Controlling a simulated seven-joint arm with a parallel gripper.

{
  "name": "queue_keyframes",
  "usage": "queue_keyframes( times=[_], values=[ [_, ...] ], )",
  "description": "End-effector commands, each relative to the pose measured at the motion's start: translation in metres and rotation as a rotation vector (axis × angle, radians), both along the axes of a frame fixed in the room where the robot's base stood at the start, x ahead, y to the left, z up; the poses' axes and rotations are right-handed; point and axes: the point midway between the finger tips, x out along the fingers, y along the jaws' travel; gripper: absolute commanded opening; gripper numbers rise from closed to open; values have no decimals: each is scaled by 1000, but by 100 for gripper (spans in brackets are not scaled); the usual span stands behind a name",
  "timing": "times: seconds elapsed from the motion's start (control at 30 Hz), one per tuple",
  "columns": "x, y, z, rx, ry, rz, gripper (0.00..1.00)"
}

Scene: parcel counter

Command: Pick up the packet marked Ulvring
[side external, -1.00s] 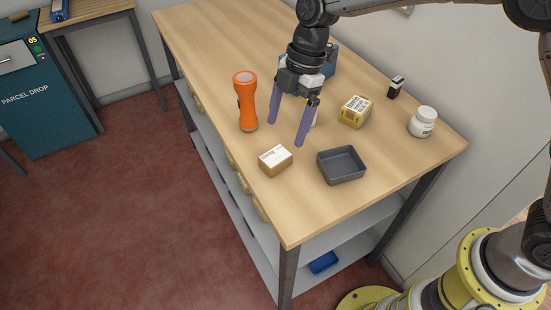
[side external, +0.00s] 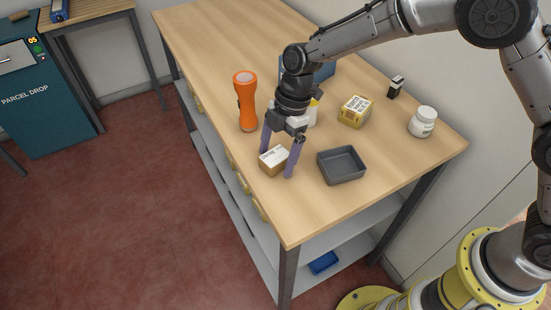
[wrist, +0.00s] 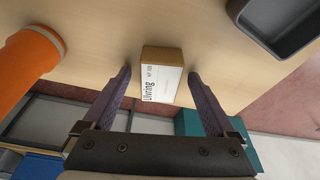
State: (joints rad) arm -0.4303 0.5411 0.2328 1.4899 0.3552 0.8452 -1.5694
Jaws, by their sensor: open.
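The packet marked Ulvring (wrist: 163,57) is a small brown box with a white label, and its name reads in the wrist view. In the side view the packet (side external: 272,164) lies on the counter near its front edge. My gripper (side external: 277,164) is open, with its purple fingers down around the packet, one at each side. In the wrist view my gripper (wrist: 160,77) has the packet centred between and slightly beyond its fingertips, with gaps at both sides.
An orange flashlight (side external: 246,101) stands left of my gripper. A grey tray (side external: 342,178) lies close on the right. The counter's front edge (side external: 240,187) is close to the packet.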

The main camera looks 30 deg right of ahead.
Motion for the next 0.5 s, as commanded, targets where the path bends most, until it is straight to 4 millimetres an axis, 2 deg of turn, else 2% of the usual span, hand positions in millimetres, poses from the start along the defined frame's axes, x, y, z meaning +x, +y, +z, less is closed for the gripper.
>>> queue_keyframes(
  times=[0.03, 0.07, 0.5],
  values=[
    [0, 0, 0, 0, 0, 0, 88],
    [0, 0, 0, 0, 0, 0, 82],
    [0, 0, 1, 0, 0, 0, 3]
  ],
)
